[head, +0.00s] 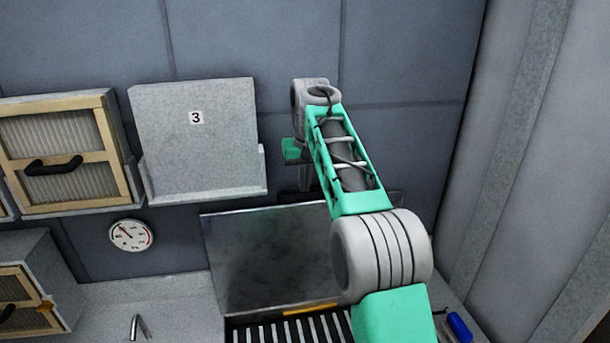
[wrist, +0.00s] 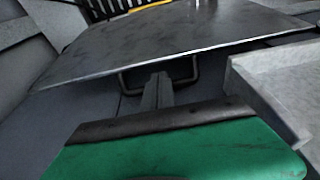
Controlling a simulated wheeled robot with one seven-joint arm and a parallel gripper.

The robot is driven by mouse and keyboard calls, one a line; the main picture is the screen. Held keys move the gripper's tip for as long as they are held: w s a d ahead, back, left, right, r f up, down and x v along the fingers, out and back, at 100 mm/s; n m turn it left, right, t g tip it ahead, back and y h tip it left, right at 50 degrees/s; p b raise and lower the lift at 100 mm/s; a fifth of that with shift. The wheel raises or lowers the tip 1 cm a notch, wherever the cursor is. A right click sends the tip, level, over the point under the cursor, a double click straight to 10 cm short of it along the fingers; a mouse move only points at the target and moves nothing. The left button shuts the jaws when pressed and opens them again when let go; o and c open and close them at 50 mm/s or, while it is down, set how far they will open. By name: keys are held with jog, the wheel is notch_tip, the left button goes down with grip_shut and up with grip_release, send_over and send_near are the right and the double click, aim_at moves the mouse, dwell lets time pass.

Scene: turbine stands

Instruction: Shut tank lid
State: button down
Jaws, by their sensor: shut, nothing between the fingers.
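The tank lid (head: 270,255) is a grey metal plate that stands raised, tilted back toward the wall, with a yellow strip along its lower edge. It also fills the upper part of the wrist view (wrist: 190,42). A dark bar handle (wrist: 190,72) shows just past the lid's near edge in the wrist view. My gripper (wrist: 160,78) is shut and empty, its fingertips close to the handle. I cannot tell whether they touch it. In the head view my arm covers the lid's upper right corner and much of the gripper.
Black slats (head: 285,326) lie below the lid. A grey wall tray marked 3 (head: 205,175) is left of my gripper. Wood-framed filter boxes (head: 60,155) and a round gauge (head: 130,235) are further left. A blue object (head: 460,327) lies at lower right.

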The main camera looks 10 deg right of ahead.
jog(key=shift+x, duration=2.35)
